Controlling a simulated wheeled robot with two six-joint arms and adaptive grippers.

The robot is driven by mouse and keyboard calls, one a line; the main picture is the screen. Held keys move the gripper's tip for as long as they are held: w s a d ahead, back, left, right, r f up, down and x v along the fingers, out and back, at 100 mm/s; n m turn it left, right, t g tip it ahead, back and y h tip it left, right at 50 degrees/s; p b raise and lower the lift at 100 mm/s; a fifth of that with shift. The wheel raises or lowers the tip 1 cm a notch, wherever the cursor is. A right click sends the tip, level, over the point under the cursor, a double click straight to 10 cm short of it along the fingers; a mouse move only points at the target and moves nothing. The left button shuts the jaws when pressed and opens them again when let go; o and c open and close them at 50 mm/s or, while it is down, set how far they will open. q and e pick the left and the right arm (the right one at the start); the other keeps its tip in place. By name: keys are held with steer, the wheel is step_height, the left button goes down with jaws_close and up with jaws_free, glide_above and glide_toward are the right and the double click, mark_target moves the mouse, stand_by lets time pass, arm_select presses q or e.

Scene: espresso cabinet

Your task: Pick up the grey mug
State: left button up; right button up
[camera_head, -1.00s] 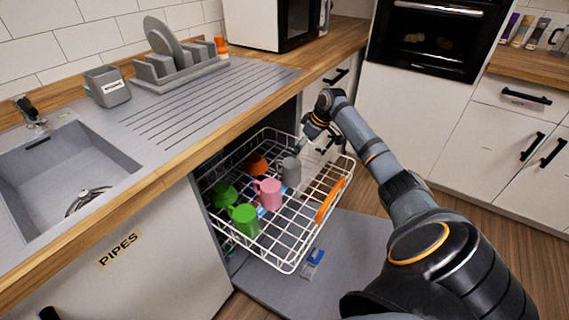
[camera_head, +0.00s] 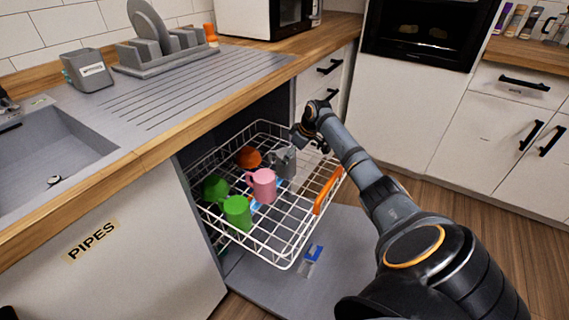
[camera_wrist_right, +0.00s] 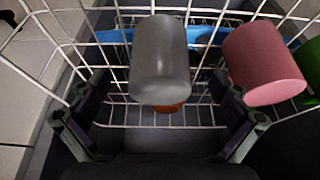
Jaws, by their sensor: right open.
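The grey mug (camera_head: 286,166) stands in the white wire dishwasher rack (camera_head: 262,247), behind and right of the pink mug (camera_head: 263,186). In the right wrist view the grey mug (camera_wrist_right: 159,62) is at top centre, between and just beyond my open fingers. My right gripper (camera_wrist_right: 160,128) is open and empty; the pink mug (camera_wrist_right: 262,62) is close to its right finger. In the head view my right gripper (camera_head: 297,149) is at the rack's right side, by the grey mug, and partly covers it. My left gripper is not in view.
A green mug (camera_head: 237,212), a dark green item (camera_head: 215,189) and an orange item (camera_head: 248,157) also sit in the rack. The wooden counter edge (camera_head: 150,150) overhangs on the left. The open dishwasher door (camera_head: 345,262) lies under the rack.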

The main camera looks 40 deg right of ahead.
steer(key=shift+w+f, duration=0.2)
steer(key=shift+f, duration=0.25)
steer(key=b+x, duration=0.1)
steer(key=x, duration=0.1)
steer(key=b+x, duration=0.1)
steer(key=x, duration=0.2)
steer(key=shift+w+a, duration=0.2)
steer(key=shift+w, duration=0.25)
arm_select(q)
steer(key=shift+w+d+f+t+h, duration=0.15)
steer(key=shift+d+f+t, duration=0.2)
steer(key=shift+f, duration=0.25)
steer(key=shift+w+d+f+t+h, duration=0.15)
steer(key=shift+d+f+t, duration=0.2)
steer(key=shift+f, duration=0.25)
arm_select(e)
steer(key=shift+r, duration=0.1)
steer(key=shift+c, duration=0.3)
steer(key=c, duration=1.5)
